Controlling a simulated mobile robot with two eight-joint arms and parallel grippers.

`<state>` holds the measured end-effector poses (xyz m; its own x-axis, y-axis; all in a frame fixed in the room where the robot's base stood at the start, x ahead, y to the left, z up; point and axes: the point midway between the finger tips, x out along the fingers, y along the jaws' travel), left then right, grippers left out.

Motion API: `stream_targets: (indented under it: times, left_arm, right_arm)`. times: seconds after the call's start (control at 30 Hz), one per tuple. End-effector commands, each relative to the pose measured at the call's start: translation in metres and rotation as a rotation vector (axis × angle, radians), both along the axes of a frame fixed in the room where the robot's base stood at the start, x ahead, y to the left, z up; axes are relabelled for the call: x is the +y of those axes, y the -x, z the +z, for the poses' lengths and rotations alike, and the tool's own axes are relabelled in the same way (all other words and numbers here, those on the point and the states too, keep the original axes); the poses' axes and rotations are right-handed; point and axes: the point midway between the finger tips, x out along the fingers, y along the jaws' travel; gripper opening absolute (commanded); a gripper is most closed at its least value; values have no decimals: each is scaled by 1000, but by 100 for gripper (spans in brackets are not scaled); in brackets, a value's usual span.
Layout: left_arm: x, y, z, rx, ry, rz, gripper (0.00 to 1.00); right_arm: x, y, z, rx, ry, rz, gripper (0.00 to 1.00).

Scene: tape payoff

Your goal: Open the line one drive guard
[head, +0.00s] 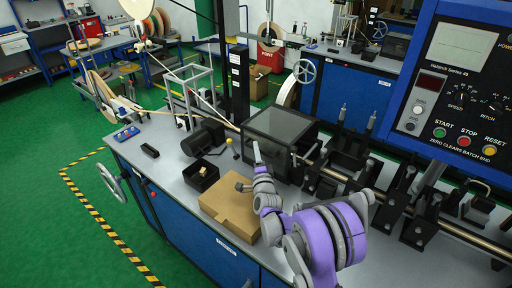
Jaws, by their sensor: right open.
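The drive guard (283,126) looks like a dark, smoked, see-through box with a dark frame, on the grey bench in the middle of the head view. Its top lies flat and it looks closed. My right gripper (256,151) reaches up from the lower middle on a purple and grey arm. It is open and appears in front of the guard's left side; I cannot tell whether it touches. Its fingers are small and seen nearly edge-on. I see nothing held in it. My left gripper is not in view.
A cardboard box (227,211) lies under my right arm, with a small black open bin (201,176) and a dark motor (203,138) to its left. A shaft with black brackets (345,158) runs right of the guard. A blue control panel (463,85) stands at right.

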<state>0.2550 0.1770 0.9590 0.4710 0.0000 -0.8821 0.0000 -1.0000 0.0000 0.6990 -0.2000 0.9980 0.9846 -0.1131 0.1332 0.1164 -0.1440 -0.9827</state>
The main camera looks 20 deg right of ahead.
Motion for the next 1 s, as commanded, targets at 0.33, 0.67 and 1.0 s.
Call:
stream_targets:
  times: [0.33, 0.67, 1.0]
  left_arm:
    - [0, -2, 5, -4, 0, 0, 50]
    - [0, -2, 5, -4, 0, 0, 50]
    - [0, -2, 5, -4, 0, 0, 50]
  right_arm:
    - [-2, -16, 1, 1, 1, 0, 45]
    - [-2, -16, 1, 1, 1, 1, 9]
    - [-2, -16, 2, 1, 1, 1, 0]
